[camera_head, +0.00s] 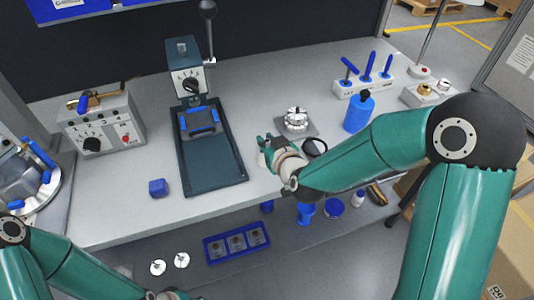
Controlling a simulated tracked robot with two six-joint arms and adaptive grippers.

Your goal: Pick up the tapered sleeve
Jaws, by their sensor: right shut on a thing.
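My right gripper (266,148) is at the front right part of the bench, just right of the dark tray. Its fingers are shut on a small pale piece (262,160), which I take to be the tapered sleeve. The fingers and wrist hide most of it. I cannot tell whether it touches the bench top.
A silver machined part (296,119) on a grey plate stands just behind my right gripper. A dark press with a tray (215,165) is to the left. A blue bottle (359,112) is to the right.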

